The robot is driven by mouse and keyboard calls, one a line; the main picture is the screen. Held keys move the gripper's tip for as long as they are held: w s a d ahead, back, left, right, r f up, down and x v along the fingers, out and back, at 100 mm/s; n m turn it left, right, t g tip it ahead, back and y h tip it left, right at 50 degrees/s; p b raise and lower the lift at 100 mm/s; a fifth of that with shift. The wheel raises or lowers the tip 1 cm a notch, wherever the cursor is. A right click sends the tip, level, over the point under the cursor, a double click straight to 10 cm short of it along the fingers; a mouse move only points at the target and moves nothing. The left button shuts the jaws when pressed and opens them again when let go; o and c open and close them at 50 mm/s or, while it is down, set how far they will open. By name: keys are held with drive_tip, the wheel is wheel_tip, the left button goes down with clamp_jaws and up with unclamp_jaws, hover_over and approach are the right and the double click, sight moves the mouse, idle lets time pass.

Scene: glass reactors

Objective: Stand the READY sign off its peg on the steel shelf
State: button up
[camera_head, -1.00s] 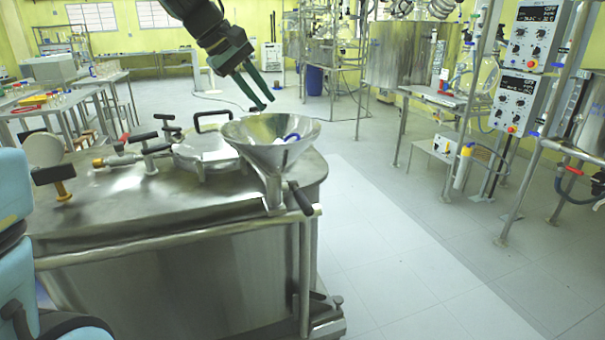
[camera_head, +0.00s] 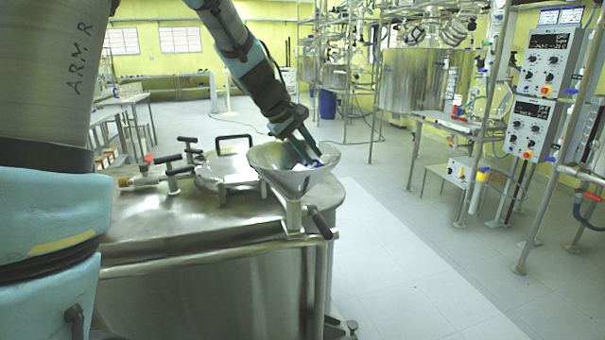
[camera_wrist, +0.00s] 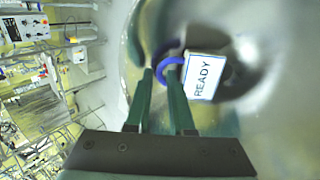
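The READY sign (camera_wrist: 204,77), a white card with dark letters and a blue border, is inside the steel funnel (camera_head: 265,157) in the wrist view. A blue loop (camera_wrist: 163,70) is beside the sign's edge. My gripper (camera_wrist: 160,75) reaches down into the funnel with its two green fingers apart, their tips at the blue loop. I cannot tell whether they touch it. In the head view my gripper (camera_head: 311,152) covers most of the sign. A steel shelf (camera_head: 440,120) stands among the frames at the right; I cannot tell whether it is the task's shelf.
The funnel is mounted at the corner of a steel vessel (camera_head: 200,215) with a lid, clamps and valve handles. Control boxes (camera_head: 527,128) and metal frames stand at the right. The floor (camera_head: 400,250) between them is clear.

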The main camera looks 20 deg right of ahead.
drive_tip(key=shift+d+f, duration=0.3)
drive_tip(key=shift+f, duration=0.1)
clamp_jaws()
idle(1.2)
